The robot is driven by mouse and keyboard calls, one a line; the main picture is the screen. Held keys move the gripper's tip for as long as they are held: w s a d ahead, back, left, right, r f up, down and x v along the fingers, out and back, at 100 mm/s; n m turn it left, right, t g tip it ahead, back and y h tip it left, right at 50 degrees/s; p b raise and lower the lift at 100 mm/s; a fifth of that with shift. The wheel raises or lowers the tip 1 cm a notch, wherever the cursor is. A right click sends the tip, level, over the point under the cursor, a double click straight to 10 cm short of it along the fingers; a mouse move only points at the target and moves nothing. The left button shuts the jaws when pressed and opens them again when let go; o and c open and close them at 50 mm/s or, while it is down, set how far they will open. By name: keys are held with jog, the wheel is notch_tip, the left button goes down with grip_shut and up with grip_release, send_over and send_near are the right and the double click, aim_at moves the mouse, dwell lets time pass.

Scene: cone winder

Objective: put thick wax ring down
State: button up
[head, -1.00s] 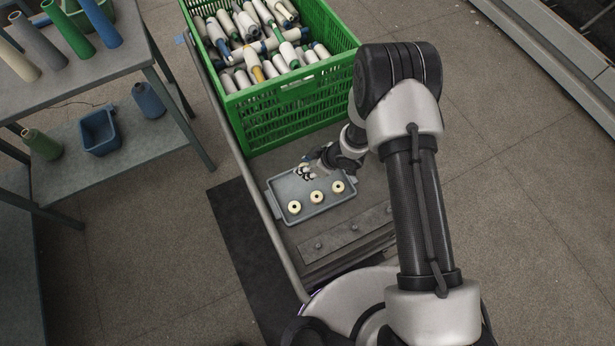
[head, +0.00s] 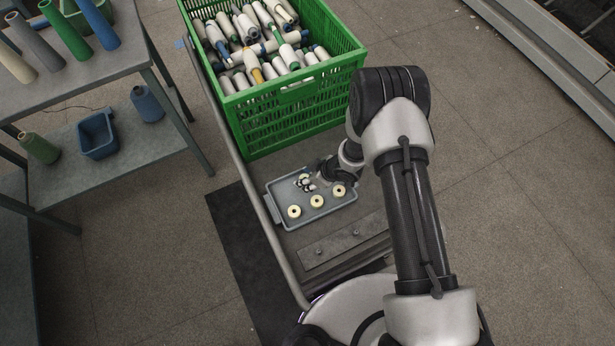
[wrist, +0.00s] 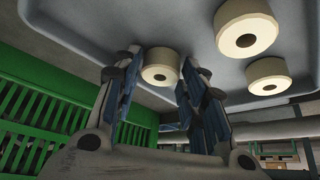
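My gripper (head: 305,183) is low over the back part of a grey-blue tray (head: 326,212), reaching in from the right. In the wrist view, which looks upside down, the two fingertips sit at either side of a cream wax ring (wrist: 160,66) with a dark hole, and they appear to touch it. The ring is at or very near the tray floor; contact is unclear. In the head view the fingers mostly hide it. Three other cream rings stand in a slanting row in the tray: left (head: 294,211), middle (head: 317,201) and right (head: 339,190). Two show in the wrist view.
A green crate (head: 290,112) full of yarn cones stands just behind the tray. A metal rail (head: 262,215) runs along the left. A table with cones and a blue bin (head: 98,135) on its lower shelf stand further left.

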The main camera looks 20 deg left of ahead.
jog(key=shift+o, duration=1.4)
jog(key=shift+r, duration=0.1)
jog(key=shift+d+r, duration=0.1)
jog(key=shift+r, duration=0.2)
jog(key=p+v, duration=0.4)
jog(key=v, duration=0.7)
jog(key=shift+d+r+p, duration=0.15)
jog(key=shift+r+p, duration=0.05)
jog(key=shift+p, duration=0.1)
